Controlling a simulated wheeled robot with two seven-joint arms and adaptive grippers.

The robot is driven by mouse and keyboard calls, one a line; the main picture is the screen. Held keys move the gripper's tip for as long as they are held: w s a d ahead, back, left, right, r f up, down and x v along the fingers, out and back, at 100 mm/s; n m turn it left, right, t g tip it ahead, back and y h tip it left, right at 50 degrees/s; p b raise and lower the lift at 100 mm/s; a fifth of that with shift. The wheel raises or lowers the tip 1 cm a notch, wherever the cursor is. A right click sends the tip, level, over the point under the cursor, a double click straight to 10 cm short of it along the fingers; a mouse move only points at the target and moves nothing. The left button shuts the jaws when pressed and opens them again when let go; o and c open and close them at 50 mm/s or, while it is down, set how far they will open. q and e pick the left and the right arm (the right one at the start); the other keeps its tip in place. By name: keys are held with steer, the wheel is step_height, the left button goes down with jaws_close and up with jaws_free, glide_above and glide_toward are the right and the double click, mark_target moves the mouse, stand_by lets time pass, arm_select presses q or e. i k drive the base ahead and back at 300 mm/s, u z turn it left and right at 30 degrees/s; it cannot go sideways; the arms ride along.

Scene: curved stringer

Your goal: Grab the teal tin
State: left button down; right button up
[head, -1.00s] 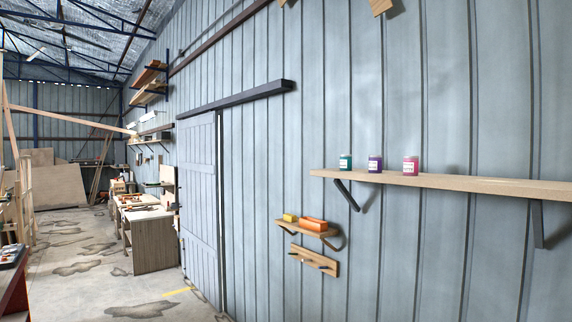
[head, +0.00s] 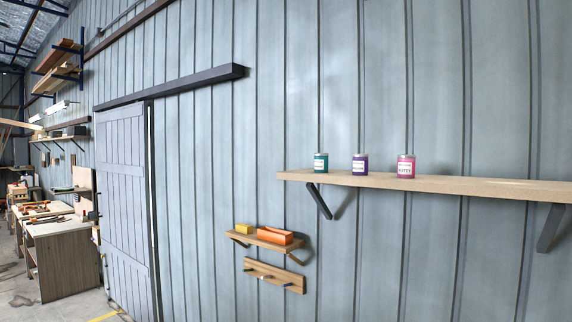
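The teal tin (head: 321,163) stands upright near the left end of a long wooden wall shelf (head: 450,184). It has a pale label and a light lid. A purple tin (head: 360,164) stands to its right, and a pink tin (head: 406,167) stands further right, with gaps between them. Neither of my grippers shows in the head view.
Dark brackets hold the long shelf on the corrugated metal wall. Lower left, a small shelf (head: 262,240) carries a yellow block (head: 244,229) and an orange block (head: 275,237), above a peg rack (head: 274,277). A sliding door (head: 125,205) and a workbench (head: 62,258) are further left.

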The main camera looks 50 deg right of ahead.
mark_target(321, 160)
steer(key=z, duration=0.2)
steer(key=i, duration=0.75)
steer(key=z, duration=1.15)
steer(key=i, duration=0.7)
steer(key=z, duration=0.85)
